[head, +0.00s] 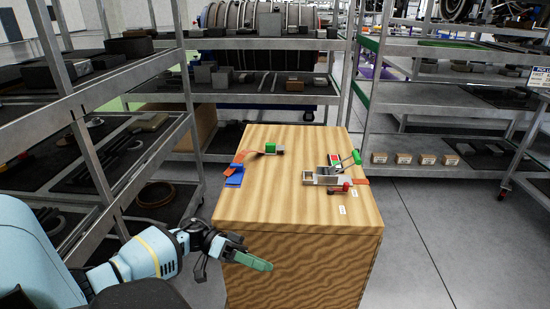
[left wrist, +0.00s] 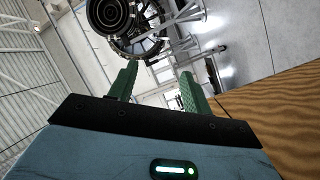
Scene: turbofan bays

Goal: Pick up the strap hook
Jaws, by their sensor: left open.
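A wooden crate-like table (head: 290,207) stands ahead of me. On its left side, a small green and grey piece (head: 271,149) lies on an orange-brown strap, and a blue piece (head: 235,176) lies by the left edge with orange beside it. I cannot tell for certain which of these is the strap hook. My left gripper (head: 252,261) is in front of the table's front left corner, below the top and apart from these pieces. In the left wrist view its two green fingers (left wrist: 160,90) stand apart with nothing between them.
A metal fixture (head: 322,179) with red and green handles sits on the table's right side. Metal racks (head: 160,85) stand left, behind and right. The middle of the tabletop is bare. Grey floor (head: 430,230) is open to the right.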

